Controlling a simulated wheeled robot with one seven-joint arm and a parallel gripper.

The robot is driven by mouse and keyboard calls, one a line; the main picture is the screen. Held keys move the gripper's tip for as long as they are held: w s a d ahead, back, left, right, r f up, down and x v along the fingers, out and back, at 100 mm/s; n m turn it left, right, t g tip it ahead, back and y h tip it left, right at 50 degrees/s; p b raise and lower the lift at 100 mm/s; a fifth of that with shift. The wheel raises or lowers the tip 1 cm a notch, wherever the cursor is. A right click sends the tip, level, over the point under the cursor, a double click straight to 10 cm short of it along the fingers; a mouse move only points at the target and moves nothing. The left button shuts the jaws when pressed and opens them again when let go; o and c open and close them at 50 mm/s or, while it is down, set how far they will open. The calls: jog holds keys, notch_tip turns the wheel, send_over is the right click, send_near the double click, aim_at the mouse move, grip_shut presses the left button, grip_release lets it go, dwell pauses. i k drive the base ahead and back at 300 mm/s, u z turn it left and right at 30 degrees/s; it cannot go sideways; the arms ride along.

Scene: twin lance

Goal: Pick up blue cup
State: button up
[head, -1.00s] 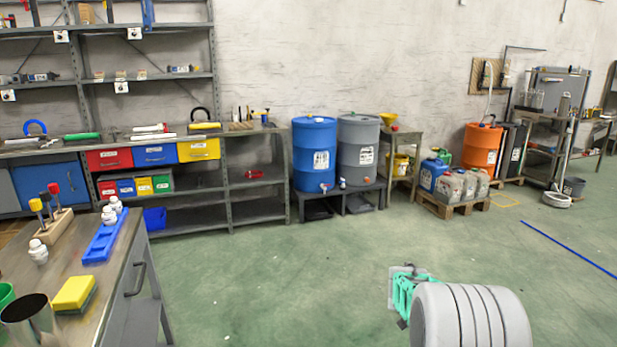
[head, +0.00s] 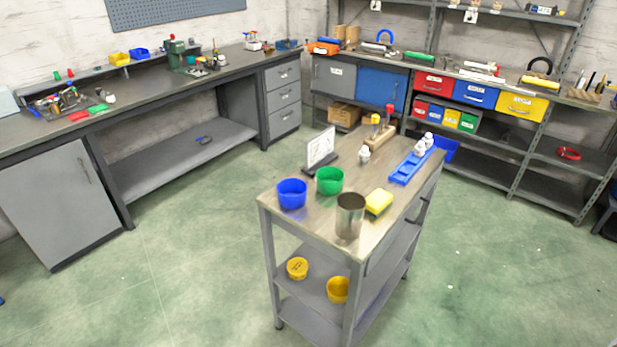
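The blue cup (head: 292,194) stands upright near the front left corner of the cart's top (head: 283,215). A green cup (head: 330,181) stands just right of it and a little behind, with a small gap or none; I cannot tell if they touch. A metal cup (head: 349,216) stands to the right, nearer the front edge. My gripper is not in view now.
A yellow sponge (head: 379,202), a blue tray (head: 410,166), a white sign (head: 321,147) and a wooden block with tools (head: 379,135) are also on the cart. Yellow containers (head: 297,268) sit on its lower shelf. Green floor (head: 190,270) is clear around the cart.

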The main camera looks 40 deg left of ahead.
aim_at(292, 193)
jog(key=u, duration=1.8)
jog(key=k, duration=0.45)
jog(key=u, duration=1.3)
jog(key=i, duration=1.65)
jog(key=z, duration=0.9)
jog(key=i, duration=0.5)
jog(key=u, duration=0.1)
